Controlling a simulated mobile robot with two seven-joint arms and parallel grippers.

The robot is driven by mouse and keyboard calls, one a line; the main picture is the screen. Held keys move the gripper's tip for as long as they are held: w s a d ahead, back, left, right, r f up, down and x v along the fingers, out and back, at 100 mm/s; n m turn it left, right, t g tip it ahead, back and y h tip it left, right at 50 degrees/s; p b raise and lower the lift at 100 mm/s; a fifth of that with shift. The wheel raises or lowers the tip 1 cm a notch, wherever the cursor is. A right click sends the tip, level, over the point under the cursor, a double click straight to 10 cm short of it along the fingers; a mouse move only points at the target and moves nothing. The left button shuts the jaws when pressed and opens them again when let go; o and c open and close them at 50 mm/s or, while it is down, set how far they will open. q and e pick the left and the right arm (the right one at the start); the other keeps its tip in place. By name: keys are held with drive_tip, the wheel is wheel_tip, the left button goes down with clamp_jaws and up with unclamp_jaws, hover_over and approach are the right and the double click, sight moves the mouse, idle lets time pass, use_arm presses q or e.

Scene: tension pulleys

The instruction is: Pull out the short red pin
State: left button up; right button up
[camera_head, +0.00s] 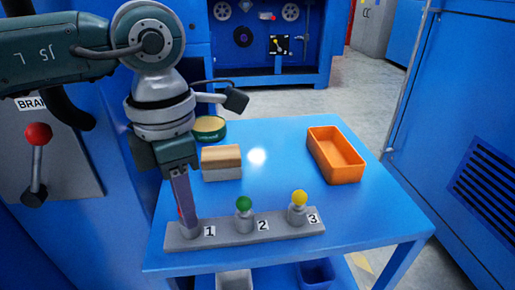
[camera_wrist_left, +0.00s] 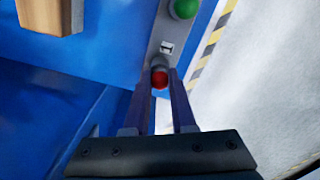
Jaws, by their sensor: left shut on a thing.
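The short red pin (camera_wrist_left: 160,77) stands at position 1 of a grey bar (camera_head: 270,231), and its red top sits between my left gripper's fingertips in the left wrist view. My left gripper (camera_head: 186,222) reaches down from above at the bar's left end and is shut on the red pin. The fingers hide most of the pin in the head view. A pin with a green knob (camera_head: 243,203) stands at position 2, and a pin with a yellow knob (camera_head: 299,198) stands at position 3. My right gripper is not in view.
The bar lies along the near edge of a blue table (camera_head: 290,140). An orange bin (camera_head: 335,155) is at the back right, a wooden-topped block (camera_head: 221,162) and a green round tin (camera_head: 209,128) at the back left. The middle of the table is clear.

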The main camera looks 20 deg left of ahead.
use_arm(q)
clamp_jaws()
drive_tip(key=shift+r+p, duration=1.6)
drive_tip(key=shift+r, duration=0.15)
drive_tip(key=shift+r+p, duration=0.5)
drive_tip(key=shift+r, duration=0.05)
drive_tip(key=shift+r, duration=0.1)
wheel_tip(320, 180, up, 4)
drive_tip(key=p, duration=0.3)
drive_tip(key=shift+p, duration=0.35)
idle(0.3)
